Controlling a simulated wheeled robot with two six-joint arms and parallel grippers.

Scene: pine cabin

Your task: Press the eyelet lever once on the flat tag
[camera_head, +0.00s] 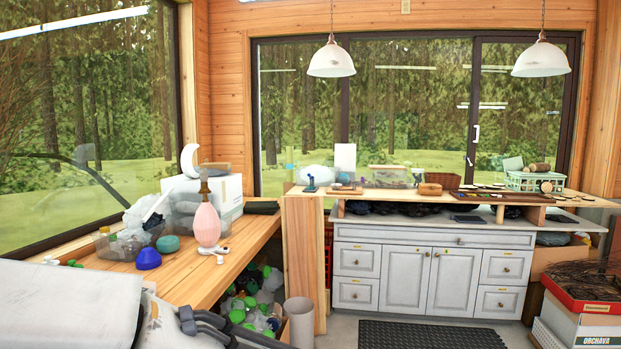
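A small dark blue-teal upright device (310,184) stands at the left end of the far wooden counter (300,193). It may be the eyelet press with its lever, but it is too small to tell the lever's position. A low brown wooden piece (344,189) lies just to its right. I cannot make out the flat tag among the small items on this counter.
A near wooden bench (205,281) on the left holds a pink bottle (207,224), a blue item (148,259) and a clear bin. A green basket (535,181) stands at the counter's right. A black mat (430,334) lies on the floor before the grey cabinets (430,277).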

